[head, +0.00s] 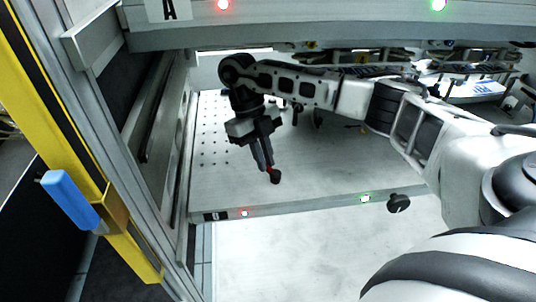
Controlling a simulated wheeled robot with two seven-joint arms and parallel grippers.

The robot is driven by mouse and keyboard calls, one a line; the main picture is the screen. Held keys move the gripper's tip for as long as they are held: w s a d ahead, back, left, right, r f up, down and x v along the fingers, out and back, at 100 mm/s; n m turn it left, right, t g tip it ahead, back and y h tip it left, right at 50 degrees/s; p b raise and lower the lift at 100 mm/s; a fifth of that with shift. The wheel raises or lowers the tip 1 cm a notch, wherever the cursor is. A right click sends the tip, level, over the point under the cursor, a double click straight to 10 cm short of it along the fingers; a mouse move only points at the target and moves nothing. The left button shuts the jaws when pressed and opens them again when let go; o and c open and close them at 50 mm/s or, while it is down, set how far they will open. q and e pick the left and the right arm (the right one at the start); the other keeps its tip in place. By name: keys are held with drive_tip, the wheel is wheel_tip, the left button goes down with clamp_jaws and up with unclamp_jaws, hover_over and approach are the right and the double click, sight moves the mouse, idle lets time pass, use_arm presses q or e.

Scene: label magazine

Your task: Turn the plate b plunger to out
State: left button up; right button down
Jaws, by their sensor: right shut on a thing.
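The plate b (330,203) is a light rail with a small dark label at its left end, too small to read surely. My right gripper (269,166) reaches in from the right and points down over the pale panel behind this rail. Its fingers are shut on a small plunger with a dark round knob (275,177) and a bit of red at its stem. The fingers hide part of the stem. My left gripper is not in view.
A second dark knob (398,203) sits at the rail's right, near a green light (365,198). A red light (244,213) is near the label. An upper beam marked A (330,32) crosses above my arm. A blue handle (70,200) is on the yellow post at left.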

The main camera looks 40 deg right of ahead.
drive_tip(key=shift+a+n+h, duration=0.3)
drive_tip(key=shift+n, duration=0.6)
drive_tip(key=shift+s+a+n+t+h, duration=0.15)
drive_tip(key=shift+a+n+h, duration=0.1)
drive_tip(key=shift+n, duration=0.35)
drive_tip(key=shift+w+a+n+t+h, duration=0.15)
drive_tip(key=shift+n+h, duration=0.1)
drive_tip(key=shift+n, duration=0.35)
drive_tip(key=shift+s+a+r+n, duration=0.1)
drive_tip(key=shift+s+n, duration=0.05)
drive_tip(key=shift+n, duration=0.35)
drive_tip(key=c, duration=1.5)
unclamp_jaws()
drive_tip(key=shift+s, duration=0.1)
